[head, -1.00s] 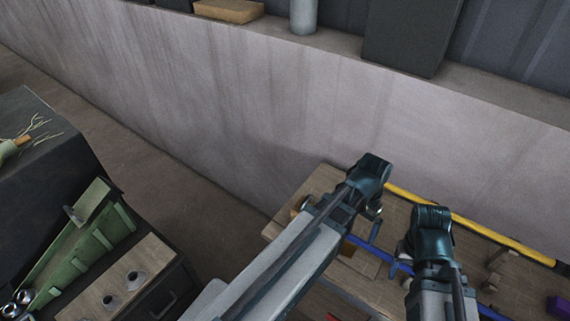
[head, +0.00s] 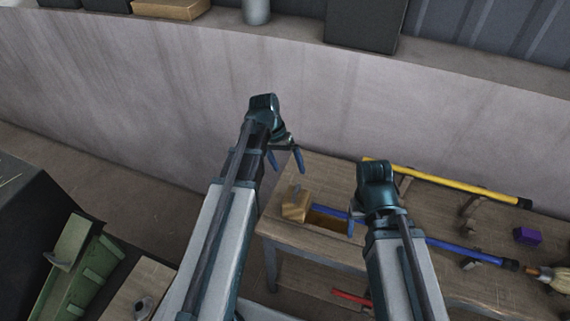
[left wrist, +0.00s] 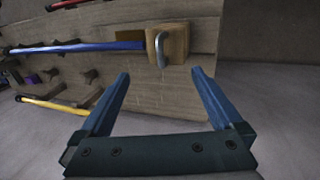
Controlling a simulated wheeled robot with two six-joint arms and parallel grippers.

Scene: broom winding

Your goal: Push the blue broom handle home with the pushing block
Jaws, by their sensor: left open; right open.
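The pushing block (head: 296,205), a small wooden block, sits near the left end of the workbench. In the left wrist view the block (left wrist: 178,38) carries a curved metal handle (left wrist: 160,50). The blue broom handle (head: 455,249) lies along the bench, and its left end meets or nearly meets the block. It also shows in the left wrist view (left wrist: 85,48). My left gripper (head: 285,160) is open and empty, above and slightly left of the block. My right gripper (head: 352,218) is open over the blue handle; its arm hides part of the handle.
A yellow handle (head: 450,182) rests on supports along the bench's back edge. A purple block (head: 527,236) and a broom head (head: 557,279) are at the right. A red handle (head: 352,298) is at the front. A wall stands behind the bench.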

